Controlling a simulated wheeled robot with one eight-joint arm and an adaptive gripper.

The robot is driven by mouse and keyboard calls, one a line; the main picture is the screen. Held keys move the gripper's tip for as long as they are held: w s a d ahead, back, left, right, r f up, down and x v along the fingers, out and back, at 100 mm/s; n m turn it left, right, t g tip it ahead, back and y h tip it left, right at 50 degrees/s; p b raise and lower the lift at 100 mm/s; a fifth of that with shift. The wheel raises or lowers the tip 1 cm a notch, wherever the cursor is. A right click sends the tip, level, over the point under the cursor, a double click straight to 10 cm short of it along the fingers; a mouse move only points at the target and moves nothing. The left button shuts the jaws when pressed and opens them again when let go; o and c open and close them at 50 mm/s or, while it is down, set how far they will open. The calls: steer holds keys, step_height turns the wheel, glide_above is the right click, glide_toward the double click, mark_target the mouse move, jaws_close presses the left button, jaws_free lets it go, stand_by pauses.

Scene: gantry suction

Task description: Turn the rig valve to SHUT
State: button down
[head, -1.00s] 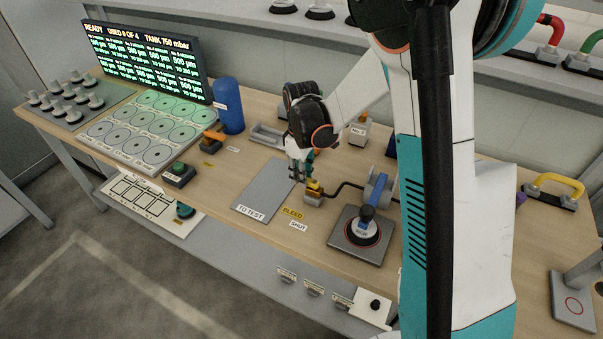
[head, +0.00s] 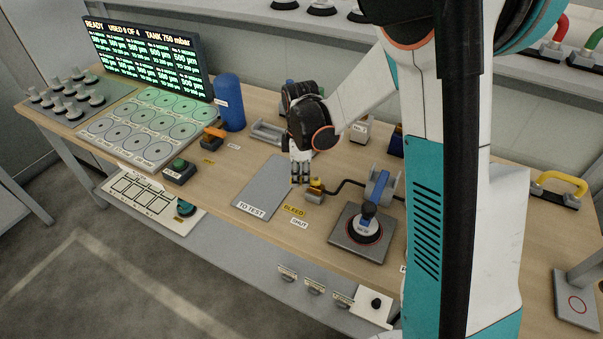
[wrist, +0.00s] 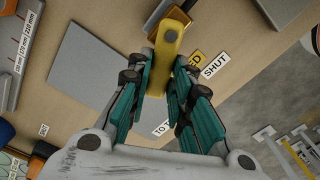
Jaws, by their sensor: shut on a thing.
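The rig valve (head: 316,187) has a yellow lever on a small brass-coloured body, at the right edge of the grey TO TEST plate (head: 262,190). In the wrist view the yellow lever (wrist: 168,42) reaches from the valve body down between my fingers. My gripper (head: 300,180) points down and is shut on the lever's free end; the fingertips partly hide it. In the wrist view the SHUT label (wrist: 215,66) is right of the lever.
A black hose (head: 348,184) runs from the valve to a grey and blue fitting (head: 379,187). A suction cup (head: 365,227) stands on a grey plate to the right. An orange-handled valve (head: 213,133) and a blue cylinder (head: 229,100) are to the left. The TO TEST plate is bare.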

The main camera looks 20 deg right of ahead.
steer(key=n, duration=0.2)
steer(key=s+n, duration=0.1)
steer(key=shift+s+a+n, duration=0.1)
steer(key=shift+s+n, duration=0.1)
steer(key=shift+n, duration=0.2)
steer(key=n, duration=0.1)
steer(key=s+n, duration=0.1)
steer(key=shift+n+b, duration=0.3)
steer(key=shift+b, duration=0.1)
steer(key=n, duration=0.1)
steer(key=s+n, duration=0.1)
steer(key=n, duration=0.1)
steer(key=shift+s+d, duration=0.1)
steer(key=shift+d, duration=0.2)
steer(key=shift+s+d+n, duration=0.2)
steer(key=shift+n, duration=0.6)
steer(key=shift+s+d+n, duration=0.15)
steer(key=shift+s+n, duration=0.05)
steer(key=shift+n, duration=0.6)
steer(key=c, duration=1.4)
jaws_free()
steer(key=shift+c, duration=0.2)
